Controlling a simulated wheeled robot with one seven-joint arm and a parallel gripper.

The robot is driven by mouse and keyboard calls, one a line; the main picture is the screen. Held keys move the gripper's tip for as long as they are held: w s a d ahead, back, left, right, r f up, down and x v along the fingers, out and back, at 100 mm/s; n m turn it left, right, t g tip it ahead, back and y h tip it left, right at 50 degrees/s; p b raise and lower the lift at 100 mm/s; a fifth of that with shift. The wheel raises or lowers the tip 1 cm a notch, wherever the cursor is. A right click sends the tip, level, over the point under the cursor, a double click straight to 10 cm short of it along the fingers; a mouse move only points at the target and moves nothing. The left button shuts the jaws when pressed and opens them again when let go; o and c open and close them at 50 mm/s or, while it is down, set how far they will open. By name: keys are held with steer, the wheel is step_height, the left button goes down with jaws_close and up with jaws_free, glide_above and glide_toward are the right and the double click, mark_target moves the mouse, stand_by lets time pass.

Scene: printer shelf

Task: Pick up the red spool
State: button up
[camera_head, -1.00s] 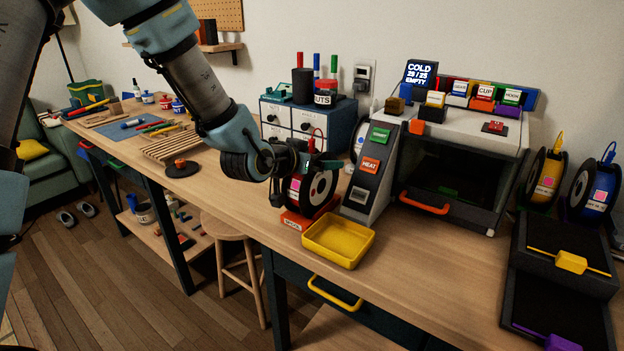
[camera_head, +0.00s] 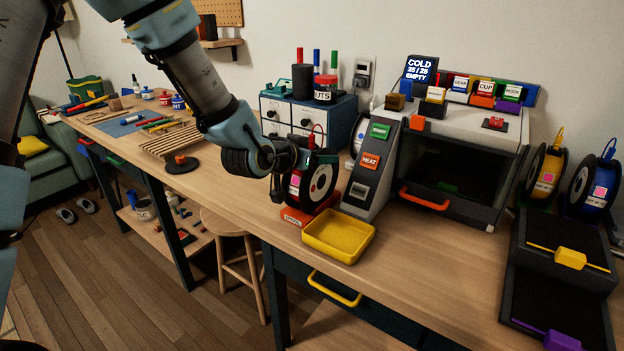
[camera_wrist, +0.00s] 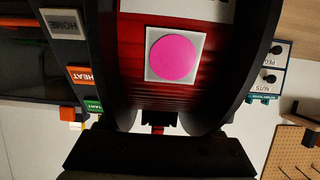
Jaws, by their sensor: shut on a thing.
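The red spool (camera_head: 320,184) has black flanges and a pale side disc with a dark hub. It stands upright at its red base (camera_head: 296,216) on the bench; I cannot tell whether it touches the base. My gripper (camera_head: 300,160) is at the spool's upper left side, shut on it. The fingertips are mostly hidden. In the wrist view, the spool's red core (camera_wrist: 205,93) fills the middle, with a pink dot on a white label and black flanges on both sides. A dark bar of my gripper (camera_wrist: 157,150) spans the bottom of that view.
A yellow tray (camera_head: 338,237) lies just in front of the base. The grey button panel (camera_head: 368,175) and the printer (camera_head: 455,165) stand close on the right. A drawer cabinet (camera_head: 300,115) is behind. Yellow (camera_head: 545,175) and blue (camera_head: 592,188) spools stand far right.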

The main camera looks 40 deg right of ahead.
jaws_close()
steer(key=shift+r, duration=0.1)
